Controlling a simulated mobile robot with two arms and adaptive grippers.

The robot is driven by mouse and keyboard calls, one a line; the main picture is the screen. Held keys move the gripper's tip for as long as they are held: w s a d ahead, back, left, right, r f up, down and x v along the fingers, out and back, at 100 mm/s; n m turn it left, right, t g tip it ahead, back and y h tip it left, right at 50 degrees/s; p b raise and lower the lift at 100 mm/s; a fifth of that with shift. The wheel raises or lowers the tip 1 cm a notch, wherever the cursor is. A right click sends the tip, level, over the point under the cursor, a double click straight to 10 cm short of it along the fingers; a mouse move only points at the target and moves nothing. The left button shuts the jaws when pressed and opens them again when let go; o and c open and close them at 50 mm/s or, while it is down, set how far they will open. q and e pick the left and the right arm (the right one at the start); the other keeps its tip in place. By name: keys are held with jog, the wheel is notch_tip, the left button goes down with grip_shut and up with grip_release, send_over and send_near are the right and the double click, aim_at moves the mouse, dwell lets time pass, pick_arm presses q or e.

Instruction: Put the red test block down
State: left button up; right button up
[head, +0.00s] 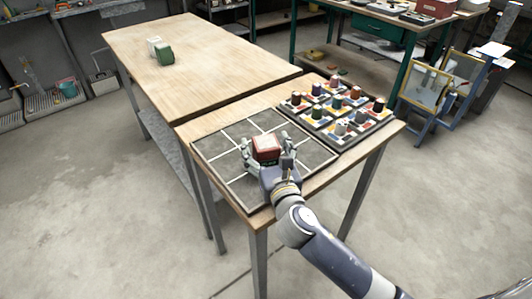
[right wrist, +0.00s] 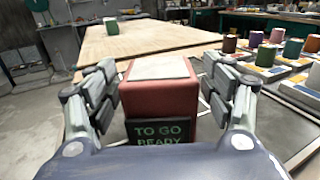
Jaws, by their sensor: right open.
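The red test block (head: 266,148) stands upright on the dark gridded board (head: 215,146) on the near table. In the right wrist view the red block (right wrist: 162,95) has a pale top and a dark label reading "TO GO READY". My right gripper (head: 267,150) is open, with a finger on each side of the block. In the right wrist view both fingers of the right gripper (right wrist: 160,95) stand apart from the block's sides. The block's underside is hidden. My left gripper is not in view.
Right of the board, a tray of several coloured spools (head: 341,108) stands close by. A blue frame stand (head: 428,95) is on the floor at right.

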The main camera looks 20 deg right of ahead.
jog(key=shift+c, duration=0.6)
jog(key=c, duration=1.3)
jog(key=shift+r, duration=0.1)
jog(key=c, duration=0.3)
jog(key=shift+r, duration=0.1)
